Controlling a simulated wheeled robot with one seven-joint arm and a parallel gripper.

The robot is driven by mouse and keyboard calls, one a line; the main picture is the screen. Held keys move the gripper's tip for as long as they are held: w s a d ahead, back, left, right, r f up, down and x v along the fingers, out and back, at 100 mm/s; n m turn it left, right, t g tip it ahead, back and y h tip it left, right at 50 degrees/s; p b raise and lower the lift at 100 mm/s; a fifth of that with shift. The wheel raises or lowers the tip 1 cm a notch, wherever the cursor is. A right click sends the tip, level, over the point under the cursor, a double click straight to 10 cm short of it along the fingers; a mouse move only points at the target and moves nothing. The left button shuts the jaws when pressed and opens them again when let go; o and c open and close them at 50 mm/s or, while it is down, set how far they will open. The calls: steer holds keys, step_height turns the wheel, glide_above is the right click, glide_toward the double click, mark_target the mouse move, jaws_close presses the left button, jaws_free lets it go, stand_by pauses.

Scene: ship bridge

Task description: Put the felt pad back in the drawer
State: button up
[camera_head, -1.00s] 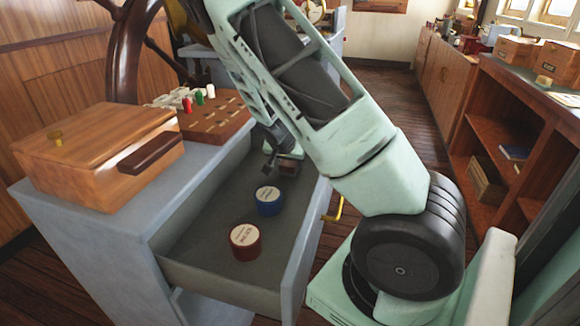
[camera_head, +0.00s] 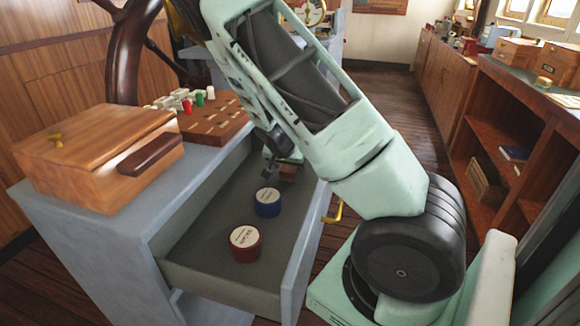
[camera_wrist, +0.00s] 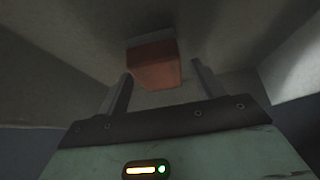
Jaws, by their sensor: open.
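A small reddish-brown block with a grey layer (camera_wrist: 153,66), which looks like the felt pad, is in the far part of the open drawer (camera_head: 195,262). In the head view the pad (camera_head: 289,173) is partly hidden by my gripper (camera_head: 281,166). My gripper is open inside the drawer. In the wrist view its two fingers (camera_wrist: 163,88) point toward the pad, one on each side of it in the picture. I cannot tell whether they touch it or whether the pad rests fully on the drawer floor.
A blue round tin (camera_head: 268,203) and a red round tin (camera_head: 245,243) stand in the drawer. A wooden box (camera_head: 95,155) and a pegboard (camera_head: 212,118) are on the cabinet top. The drawer's front (camera_head: 303,250) and side walls hem in my gripper.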

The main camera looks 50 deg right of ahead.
steer(key=p+v, duration=0.2)
steer(key=v, duration=0.9)
